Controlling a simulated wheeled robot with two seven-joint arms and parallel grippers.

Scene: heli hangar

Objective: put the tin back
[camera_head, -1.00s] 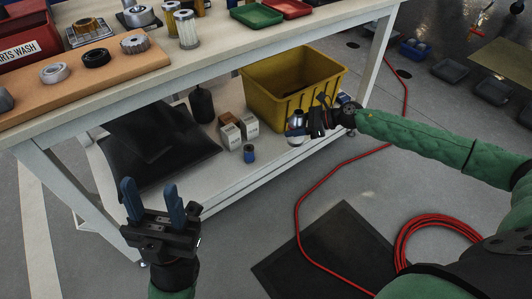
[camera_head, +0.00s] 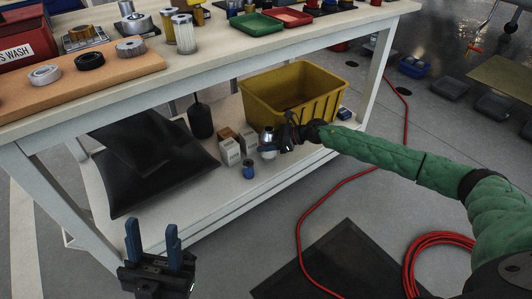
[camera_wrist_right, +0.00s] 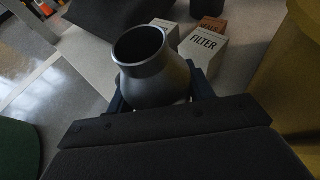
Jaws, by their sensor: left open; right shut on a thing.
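A grey metal tin (camera_head: 268,142) with a tapering neck and a round open mouth is in my right gripper (camera_head: 280,142). It also shows in the right wrist view (camera_wrist_right: 155,75), upright or nearly so between the blue fingers. The gripper is shut on it, low over the table's lower shelf (camera_head: 190,214), just right of the white filter boxes (camera_head: 229,152). I cannot tell whether the tin touches the shelf. A small blue can (camera_head: 249,170) stands on the shelf in front of it. My left gripper (camera_head: 152,228) is open and empty, fingers up, in front of the table.
A yellow bin (camera_head: 315,105) stands on the shelf right behind my right gripper. A brown box (camera_head: 226,134), a dark bottle (camera_head: 200,116) and a black bag (camera_head: 155,165) are further left. The tabletop (camera_head: 215,48) overhangs the shelf. A red hose (camera_head: 302,215) lies on the floor.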

